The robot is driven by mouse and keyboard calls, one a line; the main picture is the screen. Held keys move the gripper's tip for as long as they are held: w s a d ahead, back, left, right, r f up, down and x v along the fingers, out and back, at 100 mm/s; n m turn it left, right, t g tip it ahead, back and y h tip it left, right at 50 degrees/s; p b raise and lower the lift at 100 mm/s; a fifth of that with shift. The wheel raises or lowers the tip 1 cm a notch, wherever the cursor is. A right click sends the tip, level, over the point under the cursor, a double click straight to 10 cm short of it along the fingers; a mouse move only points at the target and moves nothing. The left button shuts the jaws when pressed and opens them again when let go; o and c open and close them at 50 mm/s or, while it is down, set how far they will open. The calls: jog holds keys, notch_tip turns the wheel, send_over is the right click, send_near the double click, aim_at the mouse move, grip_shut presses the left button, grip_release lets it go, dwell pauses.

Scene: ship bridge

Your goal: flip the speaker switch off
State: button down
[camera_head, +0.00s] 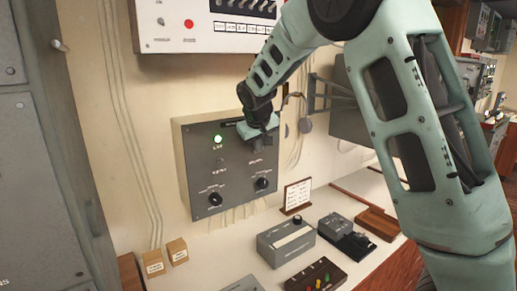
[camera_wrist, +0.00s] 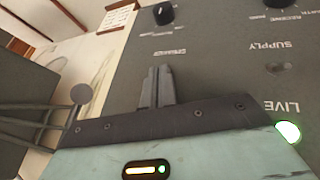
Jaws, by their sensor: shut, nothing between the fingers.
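The grey wall panel (camera_head: 195,165) carries a lit green lamp (camera_head: 217,139) and two black knobs. In the wrist view the panel (camera_wrist: 215,75) shows upside down, with labels reading SUPPLY, LIVE and one that looks like SPEAKER (camera_wrist: 165,52). My gripper (camera_head: 264,146) is at the panel's upper right, in front of its face. Its two fingers (camera_wrist: 157,72) are shut together, empty, pointing toward the area of that label. I cannot see the speaker switch itself; the fingers seem to cover it, so its position and any contact are unclear.
A white panel with a red button (camera_head: 189,24) hangs above. Below, the desk holds a grey box (camera_head: 286,243), a small sign (camera_head: 298,195) and a dark box with coloured buttons (camera_head: 315,276). A dark screen on a bracket (camera_head: 345,110) stands right of the panel.

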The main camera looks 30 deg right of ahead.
jog(key=shift+s+f+t+b, duration=0.2)
jog(key=shift+f+t+b, duration=0.3)
jog(key=shift+b, duration=1.7)
jog(key=shift+r+b, duration=0.1)
jog(key=shift+b, duration=0.25)
jog(key=t+b, duration=0.2)
jog(key=b, duration=0.7)
jog(key=s+f+m+t+b, duration=0.1)
jog(key=t+b, duration=0.1)
jog(key=b, duration=0.8)
jog(key=shift+f+t, duration=0.2)
jog(key=shift+t, duration=0.2)
jog(key=shift+r+p, duration=0.45)
jog(key=shift+r, duration=0.35)
